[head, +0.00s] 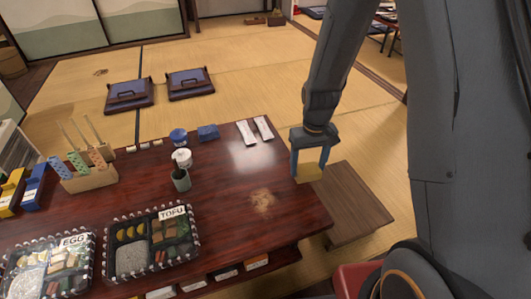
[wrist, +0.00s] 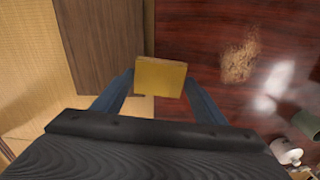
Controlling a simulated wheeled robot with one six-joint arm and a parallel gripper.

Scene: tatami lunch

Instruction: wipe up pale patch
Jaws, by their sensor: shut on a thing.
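The pale patch (head: 263,200) is a mottled tan smear on the dark red table (head: 222,230), near its right end. It also shows in the wrist view (wrist: 239,61), up and to the right of my gripper. My gripper (head: 307,170) is shut on a yellow block-like sponge (head: 308,173). In the wrist view the sponge (wrist: 160,77) sits between the two blue fingers. The gripper holds it over the table's right edge, to the right of the patch and apart from it.
A wooden bench (head: 350,205) stands beside the table's right end. A grey-green cup (head: 181,180) and a white pot (head: 182,158) stand left of the patch. Lunch trays marked TOFU (head: 150,262) and EGG (head: 20,240) lie at the front left. White packets (head: 263,128) lie at the back.

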